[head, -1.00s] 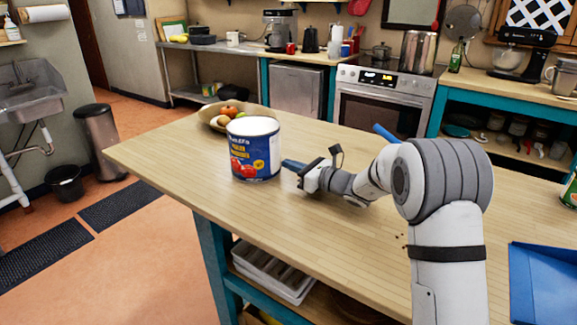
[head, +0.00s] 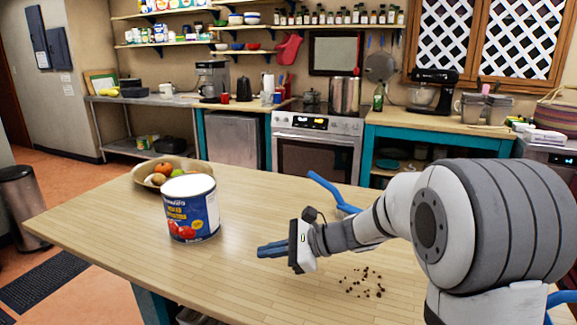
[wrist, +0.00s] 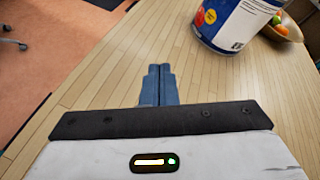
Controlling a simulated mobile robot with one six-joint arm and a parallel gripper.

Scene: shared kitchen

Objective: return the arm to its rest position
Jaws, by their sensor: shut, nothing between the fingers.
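My gripper (head: 262,250) is above the wooden island table (head: 90,225), pointing left in the head view. Its blue fingers are together with nothing between them; they also show shut in the wrist view (wrist: 158,85). A large blue tin (head: 192,210) with a white top and red tomatoes on its label stands upright to the left of the fingers, apart from them. In the wrist view the tin (wrist: 237,22) is at the top right, beyond the fingertips.
A bowl of fruit (head: 160,172) stands behind the tin. Small dark crumbs (head: 365,283) lie scattered on the table below my arm. A blue object (head: 330,190) shows behind my arm. The table's left part is clear. A stove (head: 310,145) stands along the back counter.

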